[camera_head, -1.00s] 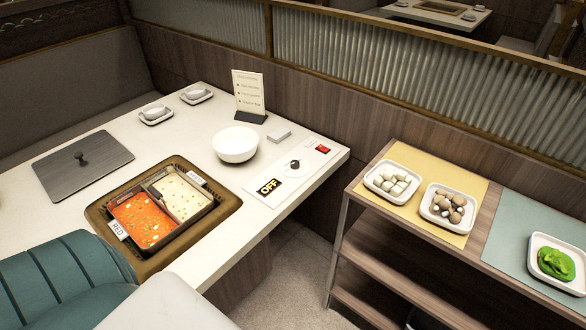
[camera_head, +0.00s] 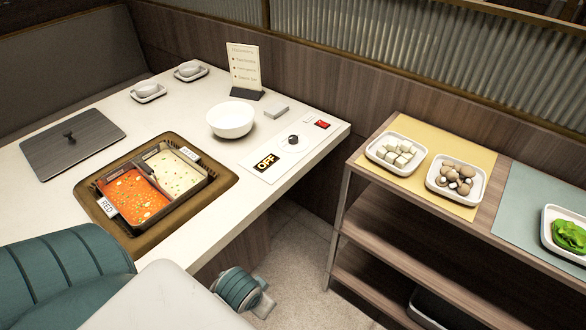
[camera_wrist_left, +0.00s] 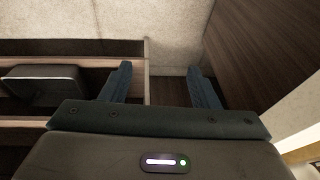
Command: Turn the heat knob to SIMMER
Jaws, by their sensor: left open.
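The heat knob (camera_head: 293,140) is a small dark round knob on a white control panel (camera_head: 255,173) at the table's right edge. A black display (camera_head: 266,161) on the panel reads OFF in orange letters. My left gripper (camera_wrist_left: 160,76) shows in the left wrist view with its two dark fingers apart and nothing between them. That view shows floor, wood panelling and shelf boards, not the knob. The left gripper's fingers do not show in the head view. My right gripper is in neither view.
A red switch (camera_head: 322,124) sits beyond the knob. A white bowl (camera_head: 231,120), small grey block (camera_head: 277,111) and sign (camera_head: 244,67) stand nearby. A divided pot (camera_head: 160,205) is sunk in the table. A shelf unit (camera_head: 352,178) with food plates stands right, across a floor gap.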

